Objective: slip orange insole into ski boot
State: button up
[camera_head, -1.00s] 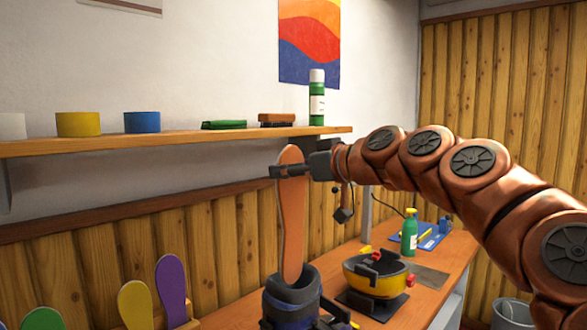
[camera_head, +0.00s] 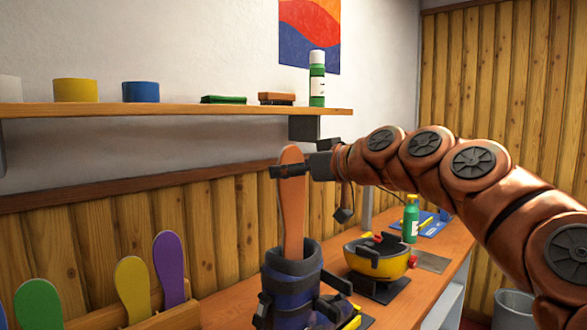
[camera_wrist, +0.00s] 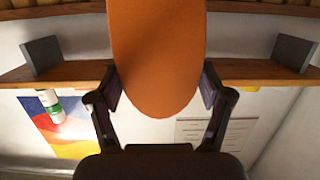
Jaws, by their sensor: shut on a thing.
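The orange insole (camera_head: 292,218) stands upright in the head view, its lower end down inside the open top of the ski boot. My gripper (camera_head: 289,171) is shut on it near its upper end, one finger on each side. In the wrist view the orange insole (camera_wrist: 158,55) lies between the two fingers of my gripper (camera_wrist: 160,88). The dark blue ski boot (camera_head: 291,289) stands upright on the bench, its cuff around the insole. The insole's lower end is hidden inside the boot.
Purple (camera_head: 169,268), yellow (camera_head: 133,290) and green (camera_head: 39,305) insoles stand in a wooden rack at left. A yellow-black device (camera_head: 378,260) sits right of the boot, with a green bottle (camera_head: 410,219) behind it. A shelf (camera_head: 200,109) runs along the wall.

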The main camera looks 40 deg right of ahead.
aim_at(294, 202)
jog(key=shift+f+b, duration=3)
jog(key=shift+f, duration=0.45)
jog(key=o, duration=1.7)
jog(key=shift+s, duration=0.1)
jog(key=shift+v, duration=3.65)
